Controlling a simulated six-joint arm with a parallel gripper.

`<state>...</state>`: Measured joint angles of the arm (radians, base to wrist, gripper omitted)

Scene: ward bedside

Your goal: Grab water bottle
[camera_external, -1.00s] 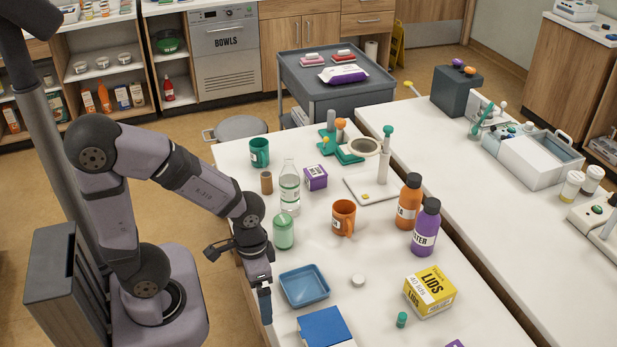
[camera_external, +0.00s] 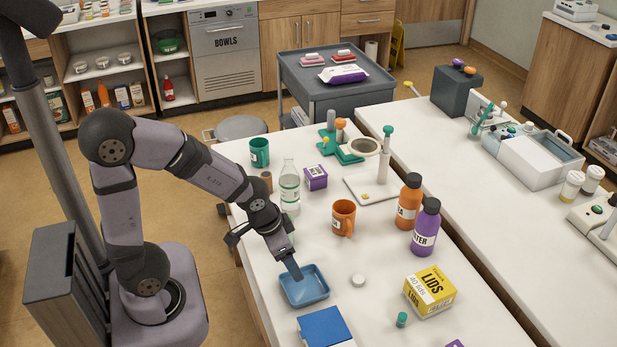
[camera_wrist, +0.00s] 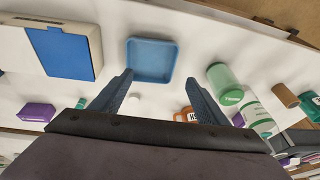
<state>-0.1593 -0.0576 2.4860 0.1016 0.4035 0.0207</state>
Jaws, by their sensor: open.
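A clear bottle (camera_external: 289,183) with a white and green label stands upright on the white table; the wrist view shows it at the right (camera_wrist: 258,117). A purple bottle (camera_external: 425,228) with a dark cap and a partly readable label ending in "TER" stands upright farther right, beside an orange bottle (camera_external: 409,203). I cannot tell from the labels which is the water bottle. My gripper (camera_external: 292,268) points down over the blue tray, nearer the front than the clear bottle and apart from all bottles. Its fingers (camera_wrist: 162,90) are spread and empty.
The blue tray (camera_external: 318,290) lies below my gripper. A green jar (camera_wrist: 224,80) stands by the clear bottle, mostly hidden by my arm in the external view. An orange mug (camera_external: 343,217), purple box (camera_external: 316,178) and yellow lids box (camera_external: 430,292) stand around. The table's centre is fairly clear.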

